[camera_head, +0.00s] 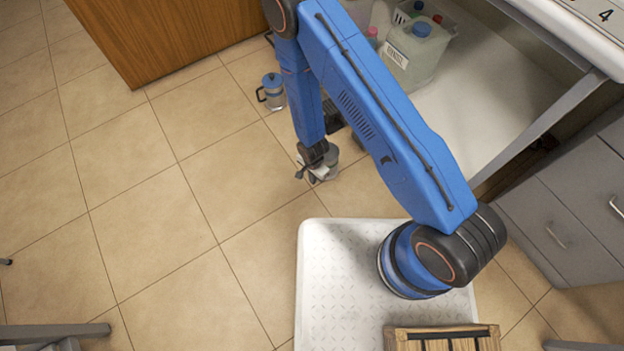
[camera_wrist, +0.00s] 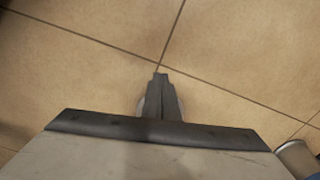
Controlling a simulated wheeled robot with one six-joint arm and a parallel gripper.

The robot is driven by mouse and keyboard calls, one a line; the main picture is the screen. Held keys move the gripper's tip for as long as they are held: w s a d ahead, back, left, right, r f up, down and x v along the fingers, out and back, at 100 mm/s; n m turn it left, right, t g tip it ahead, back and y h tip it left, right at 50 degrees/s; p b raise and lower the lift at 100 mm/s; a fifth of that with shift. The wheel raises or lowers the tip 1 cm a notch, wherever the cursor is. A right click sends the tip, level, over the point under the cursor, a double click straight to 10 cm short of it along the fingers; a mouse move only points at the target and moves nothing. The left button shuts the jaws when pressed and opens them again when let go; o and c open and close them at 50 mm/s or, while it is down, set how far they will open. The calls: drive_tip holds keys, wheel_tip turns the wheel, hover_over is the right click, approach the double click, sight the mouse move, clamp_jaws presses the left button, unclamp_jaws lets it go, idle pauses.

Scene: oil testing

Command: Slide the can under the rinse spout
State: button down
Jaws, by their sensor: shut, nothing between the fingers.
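My gripper (camera_head: 310,174) points down over the tiled floor in the head view, its dark fingers closed together. In the wrist view the fingers (camera_wrist: 161,95) are shut with nothing between them. A pale grey rounded thing (camera_head: 328,170) shows beside the fingers in the head view, partly hidden by them; I cannot tell whether it is the can. I cannot make out a rinse spout in either view.
A blue and silver mug-like container with a handle (camera_head: 272,91) stands on the floor beyond my gripper. A wooden cabinet (camera_head: 160,40) is at upper left. A clear jug (camera_head: 416,55) sits under the bench at right. Floor (camera_head: 130,200) to the left is mostly clear.

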drive_tip(key=w+d, duration=0.4)
drive_tip(key=w, duration=0.1)
drive_tip(key=w+d, duration=0.5)
drive_tip(key=shift+d, duration=0.2)
idle(0.4)
